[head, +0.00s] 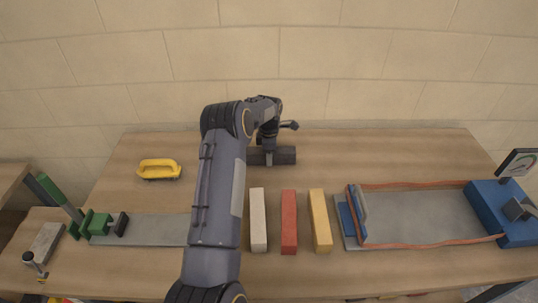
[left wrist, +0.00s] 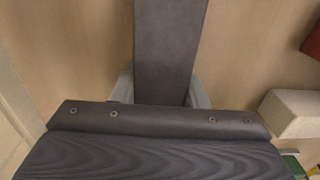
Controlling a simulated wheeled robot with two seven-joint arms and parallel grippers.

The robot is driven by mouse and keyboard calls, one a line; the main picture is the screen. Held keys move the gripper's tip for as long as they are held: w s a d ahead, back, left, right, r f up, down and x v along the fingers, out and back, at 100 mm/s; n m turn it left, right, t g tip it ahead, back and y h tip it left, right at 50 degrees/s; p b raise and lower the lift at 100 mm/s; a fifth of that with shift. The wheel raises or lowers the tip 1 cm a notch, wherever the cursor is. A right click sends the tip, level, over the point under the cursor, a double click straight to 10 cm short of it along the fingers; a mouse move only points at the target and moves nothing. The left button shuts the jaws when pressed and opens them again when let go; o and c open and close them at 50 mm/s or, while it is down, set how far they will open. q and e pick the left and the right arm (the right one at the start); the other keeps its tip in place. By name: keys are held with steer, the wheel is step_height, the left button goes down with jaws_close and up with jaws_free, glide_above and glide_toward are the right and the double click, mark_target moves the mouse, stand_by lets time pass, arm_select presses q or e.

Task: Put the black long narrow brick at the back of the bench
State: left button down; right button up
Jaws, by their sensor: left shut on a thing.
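The black long narrow brick (head: 286,156) is at the back middle of the bench (head: 390,155), lying left to right in the head view. My left gripper (head: 268,148) is above it and shut on it. In the left wrist view the black brick (left wrist: 170,45) runs up from between the fingers, with a light grey fingertip on each side. Whether the brick touches the bench or hangs just above it I cannot tell. My arm hides part of the bench to the left of the brick. My right gripper is not in view.
White (head: 258,220), red (head: 289,222) and yellow (head: 320,220) bricks lie side by side in front. A green clamp device (head: 97,224) stands left, a blue machine with a grey bed (head: 420,215) right. The back right is clear.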

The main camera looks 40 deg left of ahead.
arm_select(q)
steer(key=shift+f+b, duration=0.35)
steer(key=c, duration=0.8)
jaws_free()
steer(key=shift+o, duration=0.2)
steer(key=shift+f, duration=0.15)
